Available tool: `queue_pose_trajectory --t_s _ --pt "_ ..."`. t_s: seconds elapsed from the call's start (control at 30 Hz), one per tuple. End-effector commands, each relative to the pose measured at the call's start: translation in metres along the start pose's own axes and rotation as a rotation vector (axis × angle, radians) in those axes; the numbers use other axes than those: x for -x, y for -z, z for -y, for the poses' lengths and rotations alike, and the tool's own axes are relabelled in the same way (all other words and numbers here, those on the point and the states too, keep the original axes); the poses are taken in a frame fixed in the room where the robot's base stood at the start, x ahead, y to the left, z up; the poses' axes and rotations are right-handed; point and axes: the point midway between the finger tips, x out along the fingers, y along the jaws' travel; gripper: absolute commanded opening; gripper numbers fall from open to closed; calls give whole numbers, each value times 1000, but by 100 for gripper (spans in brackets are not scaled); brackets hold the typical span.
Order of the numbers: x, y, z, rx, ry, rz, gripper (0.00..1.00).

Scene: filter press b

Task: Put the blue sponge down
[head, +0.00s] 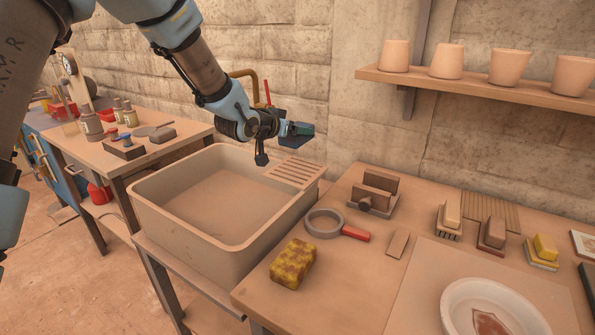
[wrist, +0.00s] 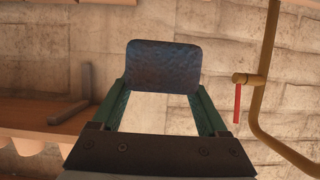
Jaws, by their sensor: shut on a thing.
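The blue sponge (wrist: 163,66) is a dark blue, rough block at the fingertips of my gripper (wrist: 162,95) in the wrist view. The gripper is shut on it, one green finger on each side. In the head view my gripper (head: 296,132) holds the sponge (head: 297,142) in the air, over the back right of the basin and its ribbed ledge. The sponge looks small and dark there, partly covered by the fingers. It appears clear of every surface.
The basin (head: 150,205) has a ribbed ledge (head: 296,174). The right-hand table holds a yellow-brown sponge (head: 293,264), a ring with red handle (head: 324,223), several brushes and a white dish (head: 495,300). A brass tap (wrist: 262,95) stands near the wall. A shelf (head: 470,88) carries pots.

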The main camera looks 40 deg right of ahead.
Motion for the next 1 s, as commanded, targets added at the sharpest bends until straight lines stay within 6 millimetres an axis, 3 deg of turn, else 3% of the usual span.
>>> queue_pose_trajectory --t_s 0.2,0.6,1.0 --pt "-13 -34 -1 1 -1 5 23" --pt "-30 -76 0 0 0 3 23" --pt "-34 -84 0 -1 0 0 23"
